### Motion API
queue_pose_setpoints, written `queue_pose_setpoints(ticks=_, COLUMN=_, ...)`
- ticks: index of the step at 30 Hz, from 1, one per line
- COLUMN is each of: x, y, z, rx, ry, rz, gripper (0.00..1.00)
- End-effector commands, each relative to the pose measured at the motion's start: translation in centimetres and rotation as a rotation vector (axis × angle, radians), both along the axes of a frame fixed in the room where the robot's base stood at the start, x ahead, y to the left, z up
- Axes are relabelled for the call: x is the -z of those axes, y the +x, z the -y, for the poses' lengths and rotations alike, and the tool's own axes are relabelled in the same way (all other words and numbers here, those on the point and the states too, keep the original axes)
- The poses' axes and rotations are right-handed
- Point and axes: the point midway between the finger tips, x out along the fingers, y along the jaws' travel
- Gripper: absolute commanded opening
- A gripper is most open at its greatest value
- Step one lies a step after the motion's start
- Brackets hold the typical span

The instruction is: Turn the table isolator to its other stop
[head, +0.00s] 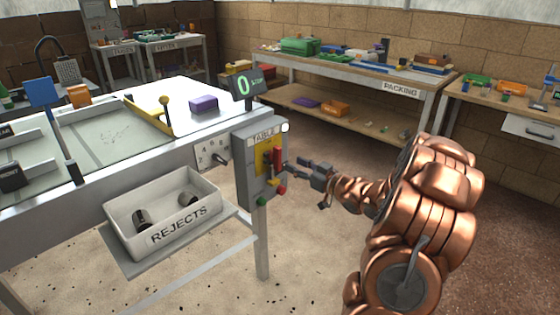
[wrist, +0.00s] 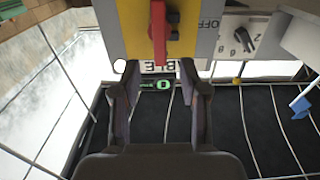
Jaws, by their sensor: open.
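The table isolator is a grey box (head: 262,190) on the workbench's front right corner, marked TABLE, with a yellow plate (head: 262,166). Its red handle (head: 276,162) stands roughly upright in the head view. In the wrist view the red handle (wrist: 158,30) lies ahead of the fingertips, against the yellow plate; the letters OFF show beside it. My gripper (head: 292,163) is just right of the handle. In the wrist view my gripper (wrist: 158,75) is open, with nothing between its fingers. I cannot tell whether a finger touches the handle.
A display (head: 247,84) above the isolator reads 0 STOP. A numbered dial (head: 215,154) sits left of the box. A REJECTS tray (head: 163,215) holding dark pieces hangs below the bench edge. A packing table (head: 345,78) stands behind. The floor right of the isolator is clear.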

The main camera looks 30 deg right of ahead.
Motion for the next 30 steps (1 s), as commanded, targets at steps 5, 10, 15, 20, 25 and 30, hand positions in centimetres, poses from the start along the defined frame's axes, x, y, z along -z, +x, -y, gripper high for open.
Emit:
queue_pose_setpoints(ticks=5, x=-0.2, y=1.7, z=-0.4, rx=-0.001, ry=-0.001, rz=0.003, gripper=0.44)
queue_pose_setpoints(ticks=10, x=-0.1, y=3.8, z=-1.0, rx=-0.002, ry=-0.003, rz=0.0, gripper=0.44)
queue_pose_setpoints(ticks=15, x=-0.1, y=5.6, z=-1.4, rx=0.0, ry=-0.001, rz=0.0, gripper=0.44)
queue_pose_setpoints(ticks=20, x=-0.2, y=6.7, z=-1.6, rx=0.001, ry=-0.002, rz=0.001, gripper=0.44)
queue_pose_setpoints(ticks=25, x=-0.2, y=7.2, z=-1.7, rx=0.001, ry=-0.003, rz=0.001, gripper=0.44)
queue_pose_setpoints(ticks=30, x=-0.1, y=7.3, z=-1.7, rx=0.001, ry=-0.002, rz=-0.001, gripper=0.44)
